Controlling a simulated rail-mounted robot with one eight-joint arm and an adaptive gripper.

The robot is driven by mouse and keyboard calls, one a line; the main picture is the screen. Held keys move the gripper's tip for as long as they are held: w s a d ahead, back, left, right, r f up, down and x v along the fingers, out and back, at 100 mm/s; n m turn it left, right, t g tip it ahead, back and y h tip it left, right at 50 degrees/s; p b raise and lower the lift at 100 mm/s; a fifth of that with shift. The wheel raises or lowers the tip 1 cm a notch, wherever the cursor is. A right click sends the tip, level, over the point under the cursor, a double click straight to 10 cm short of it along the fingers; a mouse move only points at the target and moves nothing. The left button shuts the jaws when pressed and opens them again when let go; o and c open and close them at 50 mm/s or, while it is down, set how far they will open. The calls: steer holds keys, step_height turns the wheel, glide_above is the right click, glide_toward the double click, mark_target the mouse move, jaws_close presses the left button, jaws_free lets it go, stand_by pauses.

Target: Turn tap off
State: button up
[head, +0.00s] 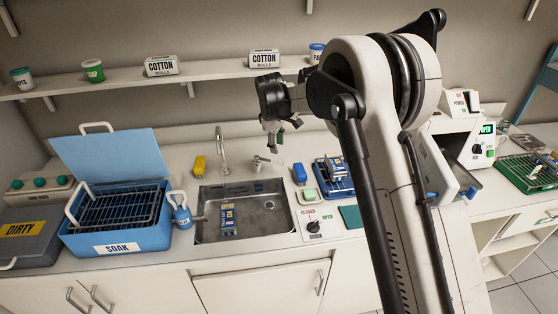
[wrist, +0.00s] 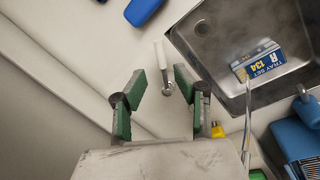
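The metal sink tap has a tall curved spout (head: 222,150) behind the sink (head: 200,232). A small lever handle (head: 262,160) stands to the right of the spout. My gripper (head: 273,136) hangs above the lever area. In the wrist view my gripper (wrist: 166,100) is open, its green pads wide apart with nothing held. Contact with the lever is not visible. I cannot tell whether water runs.
A blue-yellow tray-set pack (head: 228,218) lies in the sink. A blue bottle (head: 299,173), blue tray (head: 333,188) and yellow bottle (head: 199,166) stand nearby. The cotton shelf (head: 210,72) runs behind my arm.

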mark_target(269, 161)
steer(key=f, duration=0.3)
steer(key=w+f+p, duration=0.1)
steer(key=f, duration=0.5)
steer(key=shift+w+d+f+p, duration=0.15)
steer(key=shift+w+d+p, duration=0.2)
steer(key=shift+d, duration=0.05)
steer(key=shift+c, duration=0.4)
jaws_close()
